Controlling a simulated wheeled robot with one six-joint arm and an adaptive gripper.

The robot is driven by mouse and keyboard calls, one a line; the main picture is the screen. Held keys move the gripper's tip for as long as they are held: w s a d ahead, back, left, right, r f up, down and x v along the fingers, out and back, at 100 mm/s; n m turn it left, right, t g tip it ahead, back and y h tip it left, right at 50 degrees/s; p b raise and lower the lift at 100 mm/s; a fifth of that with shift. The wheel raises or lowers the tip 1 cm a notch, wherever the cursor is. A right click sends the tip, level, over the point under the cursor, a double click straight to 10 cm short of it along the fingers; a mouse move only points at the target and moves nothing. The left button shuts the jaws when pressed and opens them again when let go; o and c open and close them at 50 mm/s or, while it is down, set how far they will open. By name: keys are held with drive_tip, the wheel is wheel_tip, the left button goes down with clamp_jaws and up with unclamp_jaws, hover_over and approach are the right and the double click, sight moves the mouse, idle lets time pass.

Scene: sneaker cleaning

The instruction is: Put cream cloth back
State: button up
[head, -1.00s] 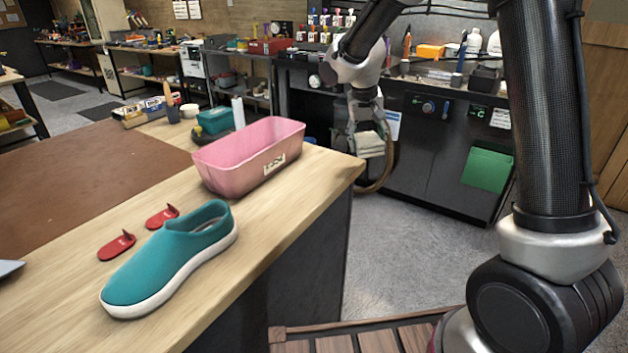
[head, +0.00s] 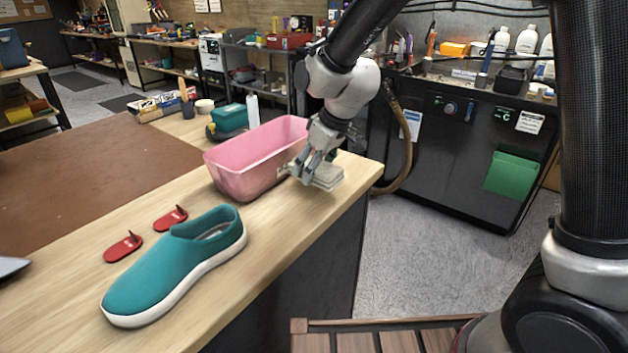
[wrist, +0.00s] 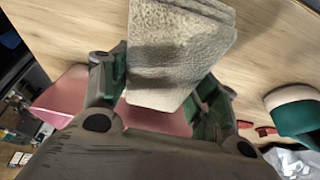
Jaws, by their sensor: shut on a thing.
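The cream cloth (head: 327,177) is a folded, fluffy pad at the right end of the wooden workbench, beside the pink bin. My gripper (head: 306,178) is shut on it. In the wrist view the cloth (wrist: 178,50) fills the upper middle, between the green-padded fingers of my gripper (wrist: 160,100). The cloth is over the wood or very close to it; whether it touches the surface I cannot tell. The pink bin (head: 229,179) stands just left of the gripper, and its front label is partly hidden by the gripper.
A teal slip-on shoe (head: 172,267) and two red pieces (head: 122,249) lie on the workbench (head: 283,222) nearer me. A teal box (head: 229,117) and a white bottle (head: 252,109) stand behind the bin. The bench's right edge is close to the cloth.

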sight(313, 190)
drive_tip(key=shift+f, duration=1.95)
drive_tip(key=shift+f, duration=0.25)
drive_tip(key=o, duration=0.9)
drive_tip(key=shift+f, duration=0.1)
